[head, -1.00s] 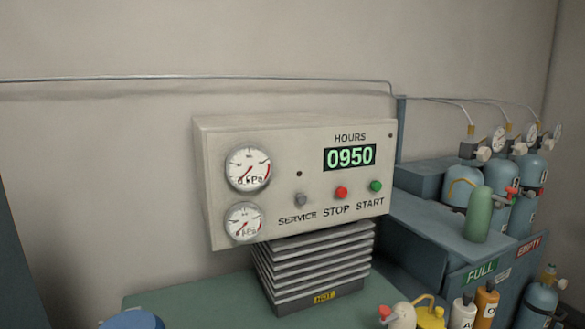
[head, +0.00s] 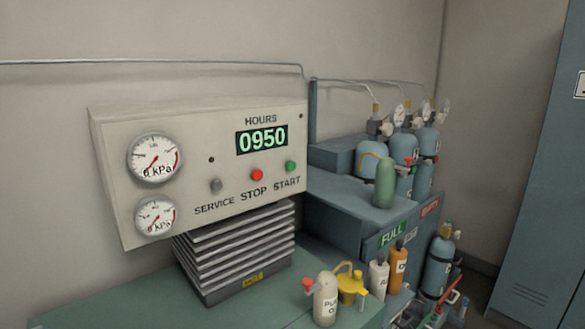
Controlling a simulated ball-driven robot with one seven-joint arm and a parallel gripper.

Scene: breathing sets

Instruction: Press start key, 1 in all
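The start key is a small green button (head: 291,166) on the front of a beige control panel (head: 190,165), above the word START. A red button (head: 257,174) marked STOP sits to its left. A grey knob (head: 215,184) marked SERVICE is further left. The green display (head: 262,140) under HOURS reads 0950. Two round gauges (head: 155,158) marked kPa sit on the panel's left side, needles at the low end. My gripper is not in the head view.
A finned block (head: 238,250) stands under the panel on a green bench (head: 130,300). Bottles and a yellow can (head: 350,284) stand at the bench's right. Blue cylinders (head: 404,150) stand behind a blue cabinet (head: 345,225). A blue locker (head: 540,200) is at far right.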

